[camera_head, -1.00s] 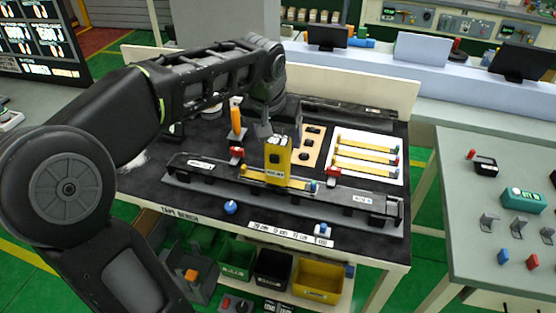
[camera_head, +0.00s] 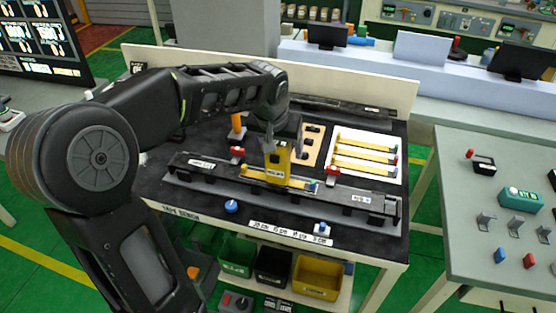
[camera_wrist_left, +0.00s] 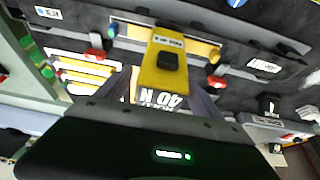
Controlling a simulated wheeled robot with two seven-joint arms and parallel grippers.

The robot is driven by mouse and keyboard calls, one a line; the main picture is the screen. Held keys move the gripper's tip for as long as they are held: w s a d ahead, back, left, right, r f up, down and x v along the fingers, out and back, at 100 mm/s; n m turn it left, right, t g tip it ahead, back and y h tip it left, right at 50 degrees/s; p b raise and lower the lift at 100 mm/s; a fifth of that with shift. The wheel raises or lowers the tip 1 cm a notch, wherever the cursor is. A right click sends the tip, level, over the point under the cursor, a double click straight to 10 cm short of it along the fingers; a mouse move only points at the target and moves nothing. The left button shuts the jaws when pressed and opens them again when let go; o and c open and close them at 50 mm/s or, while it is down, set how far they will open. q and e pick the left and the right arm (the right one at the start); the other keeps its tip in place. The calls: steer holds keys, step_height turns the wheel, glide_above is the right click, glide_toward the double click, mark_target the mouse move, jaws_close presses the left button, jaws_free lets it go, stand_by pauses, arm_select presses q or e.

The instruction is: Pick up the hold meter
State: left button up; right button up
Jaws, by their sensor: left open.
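The hold meter (camera_head: 277,168) is a yellow block with a dark button. It stands on the yellow trim strip (camera_head: 250,173) in the long grey fixture on the black bench. In the left wrist view the hold meter (camera_wrist_left: 165,62) shows a label and the upside-down text "40 N". My left gripper (camera_head: 278,140) is open at the top of the meter, with its fingers (camera_wrist_left: 168,92) on either side of the meter's near end. Whether they touch it I cannot tell. My right gripper is not in view.
Red clamps (camera_head: 331,171) stand near the strip. A white board (camera_head: 365,152) with several yellow strips lies at the right. An orange-handled tool (camera_head: 237,122) stands behind the fixture. A blue knob (camera_head: 231,207) is at the front. Coloured bins (camera_head: 318,277) sit below.

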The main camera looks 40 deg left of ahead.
arm_select(q)
steer(key=shift+c, duration=0.2)
jaws_close()
stand_by(0.6)
